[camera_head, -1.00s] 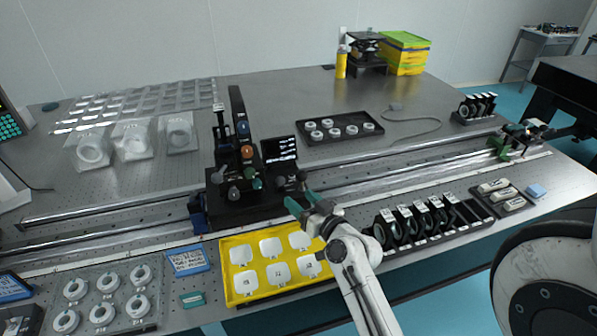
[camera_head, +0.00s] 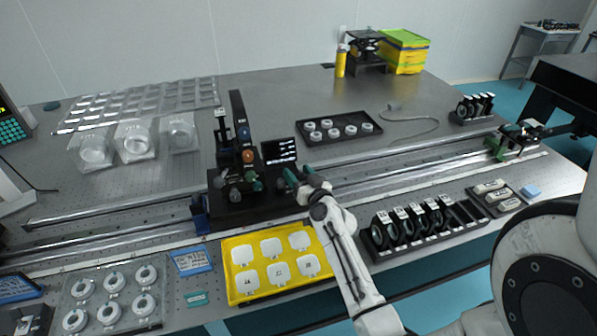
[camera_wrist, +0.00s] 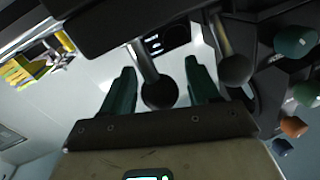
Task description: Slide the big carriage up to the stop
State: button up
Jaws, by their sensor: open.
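The big black carriage (camera_head: 232,212) sits on the long rails in the left middle of the table. It bears a tall black column with coloured knobs and a small screen (camera_head: 279,153). My gripper (camera_head: 290,177) is at the carriage's right side, its green fingers open. In the wrist view, my gripper (camera_wrist: 160,66) has its fingers on either side of a dark ball knob (camera_wrist: 160,93) on a metal stem, with gaps showing. A blue block (camera_head: 200,214) is at the carriage's left end. A green clamp-like piece (camera_head: 497,149) is far right on the rail. I cannot tell which is the stop.
A yellow tray (camera_head: 236,291) of white pieces lies in front of the carriage. A black rack of upright discs (camera_head: 408,228) stands front right. A black tray with white rings (camera_head: 338,126) lies behind the rails. The rails (camera_head: 405,176) right of the carriage look clear.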

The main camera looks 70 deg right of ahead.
jog(key=shift+w+d, duration=0.1)
jog(key=shift+w, duration=0.05)
grip_shut()
dwell(0.5)
